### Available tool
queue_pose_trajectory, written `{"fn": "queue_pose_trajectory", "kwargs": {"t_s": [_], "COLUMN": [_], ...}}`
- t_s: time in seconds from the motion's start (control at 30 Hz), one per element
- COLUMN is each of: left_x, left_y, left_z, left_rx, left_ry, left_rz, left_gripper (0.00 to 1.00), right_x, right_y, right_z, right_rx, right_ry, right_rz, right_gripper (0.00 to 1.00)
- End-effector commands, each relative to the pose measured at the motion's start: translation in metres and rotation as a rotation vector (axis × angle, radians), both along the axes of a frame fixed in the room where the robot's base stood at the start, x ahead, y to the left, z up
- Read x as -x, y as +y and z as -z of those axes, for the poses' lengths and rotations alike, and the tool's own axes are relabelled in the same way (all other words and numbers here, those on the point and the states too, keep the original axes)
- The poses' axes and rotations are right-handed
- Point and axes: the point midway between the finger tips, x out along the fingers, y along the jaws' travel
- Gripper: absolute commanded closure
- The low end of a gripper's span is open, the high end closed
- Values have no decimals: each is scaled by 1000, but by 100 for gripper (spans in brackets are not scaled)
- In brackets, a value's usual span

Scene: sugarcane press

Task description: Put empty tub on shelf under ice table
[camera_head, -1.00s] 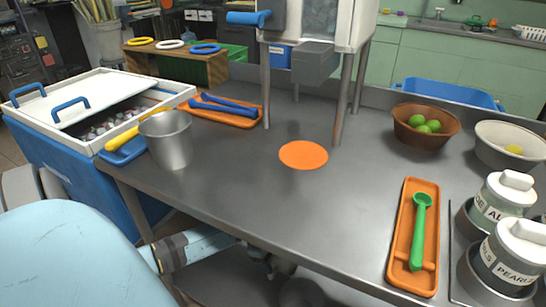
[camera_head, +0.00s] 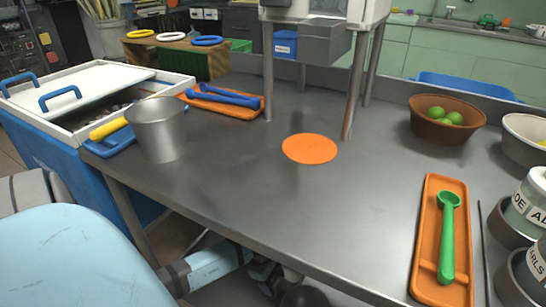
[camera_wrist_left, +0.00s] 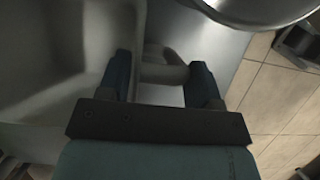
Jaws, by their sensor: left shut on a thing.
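The steel table (camera_head: 250,190) fills the middle of the head view, with an ice machine (camera_head: 325,42) on legs standing on it. My left arm reaches under its front edge. My left gripper (camera_head: 268,275) is low beside that edge. In the left wrist view its fingers (camera_wrist_left: 161,74) are shut on a pale grey handle-like part of the tub. The tub's pale body (camera_wrist_left: 45,60) fills the left of that view, dim and partly cut off. I cannot make out the tub clearly in the head view, and the shelf is hidden under the tabletop. My right gripper does not show.
A metal pail (camera_head: 158,130) stands at the table's left corner beside a white-lidded blue cooler (camera_head: 60,165). An orange tray with a green scoop (camera_head: 447,240) lies at the right. In the wrist view, a round metal rim (camera_wrist_left: 262,20) is close above, with tiled floor (camera_wrist_left: 270,100) at right.

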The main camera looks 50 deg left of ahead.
Motion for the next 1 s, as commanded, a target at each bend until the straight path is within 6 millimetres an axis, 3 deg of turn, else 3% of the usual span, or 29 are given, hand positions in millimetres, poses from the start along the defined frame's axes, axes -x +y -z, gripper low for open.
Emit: {"fn": "queue_pose_trajectory", "kwargs": {"t_s": [0.03,0.13,0.47,0.7,0.83,1.0], "left_x": [0,0,0,4,7,11], "left_y": [0,0,0,15,26,38], "left_z": [2,1,-2,-40,-67,-95], "left_rx": [0,0,1,-4,-6,-4], "left_ry": [0,0,-1,-1,-2,-1], "left_rz": [0,0,0,2,3,2], "left_gripper": [39,16,16,16,16,16], "right_x": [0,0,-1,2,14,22], "right_y": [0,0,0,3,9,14], "right_z": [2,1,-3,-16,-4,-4], "right_rx": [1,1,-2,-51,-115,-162], "right_ry": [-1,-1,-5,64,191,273], "right_rz": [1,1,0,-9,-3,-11], "right_gripper": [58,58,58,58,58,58]}}
